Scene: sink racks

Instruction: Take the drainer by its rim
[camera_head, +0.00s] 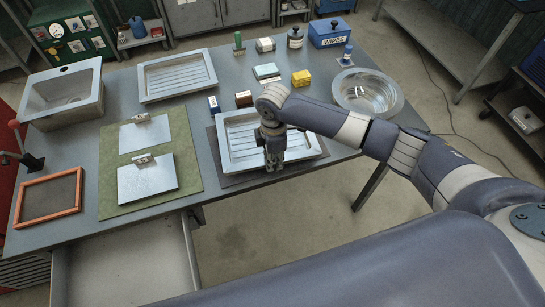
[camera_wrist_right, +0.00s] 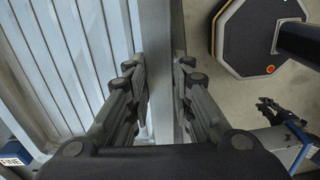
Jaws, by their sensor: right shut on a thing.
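The drainer is a pale, shallow ribbed tray (camera_head: 236,142) on a dark mat near the table's front edge. My right gripper (camera_head: 273,163) points down at its front rim. In the right wrist view, the rim (camera_wrist_right: 159,100) runs between the two fingers of the right gripper (camera_wrist_right: 161,68), which is shut on it. The ribbed floor of the drainer lies to the left there. Part of the drainer is hidden by my right arm. A small dark gripper, apparently my left one (camera_wrist_right: 272,108), shows at the right of the wrist view; its jaws are too small to judge.
A similar ribbed tray (camera_head: 177,75) stands farther back. A grey sink basin (camera_head: 62,94), a green mat (camera_head: 110,185) with two metal plates, and an orange frame (camera_head: 48,197) are left. A clear bowl (camera_head: 368,92) is right. Several small items stand behind. An open drawer (camera_head: 125,270) projects in front.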

